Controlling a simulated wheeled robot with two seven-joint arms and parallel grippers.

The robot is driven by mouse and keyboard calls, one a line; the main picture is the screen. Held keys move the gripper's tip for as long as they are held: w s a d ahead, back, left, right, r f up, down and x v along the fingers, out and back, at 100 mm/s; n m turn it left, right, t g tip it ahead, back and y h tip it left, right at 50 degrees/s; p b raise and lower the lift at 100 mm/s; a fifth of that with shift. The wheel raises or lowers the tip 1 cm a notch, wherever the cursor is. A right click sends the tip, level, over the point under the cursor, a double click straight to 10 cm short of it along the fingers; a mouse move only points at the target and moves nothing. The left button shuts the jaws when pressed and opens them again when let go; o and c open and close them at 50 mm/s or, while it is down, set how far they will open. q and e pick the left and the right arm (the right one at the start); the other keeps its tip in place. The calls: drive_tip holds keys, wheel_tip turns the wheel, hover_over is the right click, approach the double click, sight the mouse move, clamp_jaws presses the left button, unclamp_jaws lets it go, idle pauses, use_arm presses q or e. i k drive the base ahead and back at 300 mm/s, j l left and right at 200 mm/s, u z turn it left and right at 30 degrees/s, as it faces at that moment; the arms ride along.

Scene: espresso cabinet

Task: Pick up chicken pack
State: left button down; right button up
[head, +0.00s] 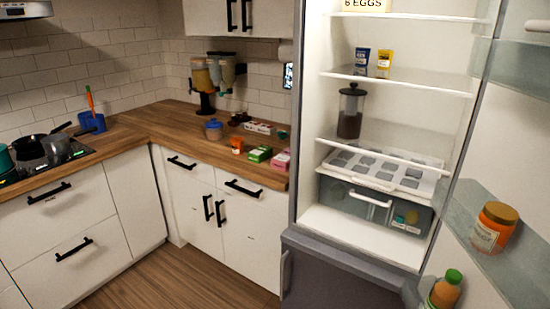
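No pack that I can clearly identify as chicken shows in the head view. Small packs lie on the wooden counter's right end: an orange one (237,146), a green one (260,154) and a pink one (281,161). Their labels are too small to read. The open fridge holds a blue pack (361,61) and a yellow pack (384,64) on a shelf. Its lower drawer (345,201) is shut, and its contents show only dimly. Neither of my grippers is in view.
The fridge door (490,190) stands open at the right, with a jar (494,227) and a bottle (446,290) in its shelves. A dark canister (350,112) stands above a white tray (380,167). Pans (45,148) are at left. The visible floor (185,280) is clear.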

sight(281, 162)
drive_tip(key=j, duration=0.2)
drive_tip(key=i+j+z, duration=0.3)
drive_tip(key=i+j, duration=0.15)
drive_tip(key=i+j+z, duration=0.3)
drive_tip(key=i+j, duration=0.25)
drive_tip(key=i+j+z, duration=0.35)
drive_tip(key=j, duration=0.3)
drive_tip(key=i, duration=0.05)
